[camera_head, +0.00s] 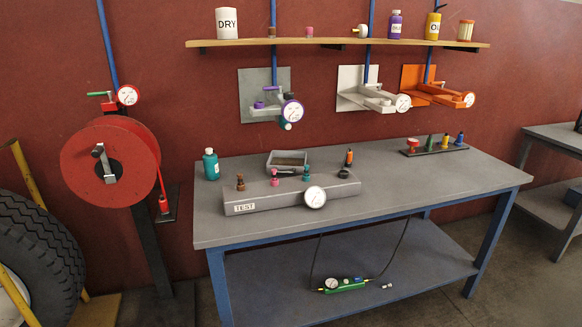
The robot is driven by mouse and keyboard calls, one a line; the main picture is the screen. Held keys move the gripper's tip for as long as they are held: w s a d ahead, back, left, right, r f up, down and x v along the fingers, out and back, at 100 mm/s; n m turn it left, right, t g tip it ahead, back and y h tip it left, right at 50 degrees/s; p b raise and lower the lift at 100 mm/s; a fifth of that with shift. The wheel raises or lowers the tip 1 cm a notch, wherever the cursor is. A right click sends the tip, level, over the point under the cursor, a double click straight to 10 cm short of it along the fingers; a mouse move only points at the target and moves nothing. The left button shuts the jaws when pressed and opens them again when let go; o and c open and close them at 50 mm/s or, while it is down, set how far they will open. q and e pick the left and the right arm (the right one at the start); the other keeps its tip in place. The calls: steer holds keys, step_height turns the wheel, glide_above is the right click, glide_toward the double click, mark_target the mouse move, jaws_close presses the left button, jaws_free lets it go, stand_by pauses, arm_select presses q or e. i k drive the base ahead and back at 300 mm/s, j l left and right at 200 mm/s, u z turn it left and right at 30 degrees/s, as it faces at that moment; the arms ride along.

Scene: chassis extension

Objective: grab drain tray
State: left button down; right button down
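A small grey rectangular tray (287,157) with a dark inside sits on the workbench, behind the grey test block. It looks like the drain tray. Its front edge is partly hidden by the test block (265,203) and the fittings on it. Neither of my grippers is in view.
The grey workbench (425,185) has clear room at its right and centre. A teal bottle (211,164) stands left of the tray. A rack of coloured fittings (435,147) is at the back right. A gauge (315,197) sits on the test block's front. A red hose reel (110,162) stands at left.

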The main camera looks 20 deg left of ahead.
mark_target(286, 162)
steer(key=i+l+u, duration=0.1)
steer(key=i+l, duration=0.35)
steer(key=l, duration=0.2)
steer(key=i+l+u, duration=0.25)
steer(key=i+l, duration=0.2)
steer(key=l, duration=0.25)
